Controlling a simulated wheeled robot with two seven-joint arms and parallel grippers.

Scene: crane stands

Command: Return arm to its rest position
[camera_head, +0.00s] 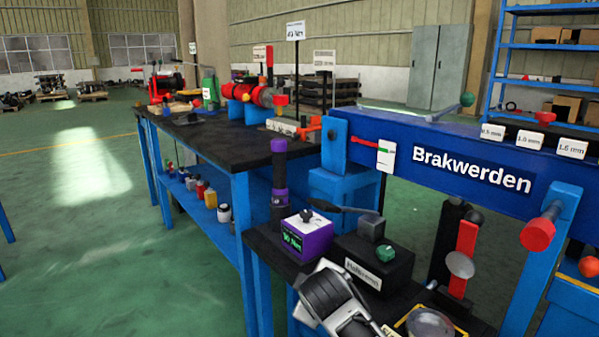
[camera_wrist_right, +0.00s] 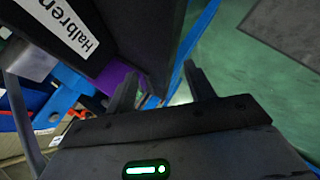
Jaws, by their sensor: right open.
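My right gripper (camera_wrist_right: 160,92) shows in the right wrist view with its two dark fingers apart and nothing between them. Beyond the fingers are a blue frame edge and the green floor. In the head view, a silver and black part of my right arm (camera_head: 335,300) shows at the bottom, in front of the black labelled box (camera_head: 375,262). The fingers cannot be made out there. The same box, with its white label, fills the upper left of the right wrist view (camera_wrist_right: 95,20), close to the gripper. My left gripper is in neither view.
A purple box (camera_head: 306,237) stands beside the black box on the dark bench. A blue beam marked Brakwerden (camera_head: 440,165) crosses behind it, with a red-ended peg (camera_head: 538,234) at right. A long workbench (camera_head: 215,135) runs behind. The floor at left (camera_head: 90,240) is clear.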

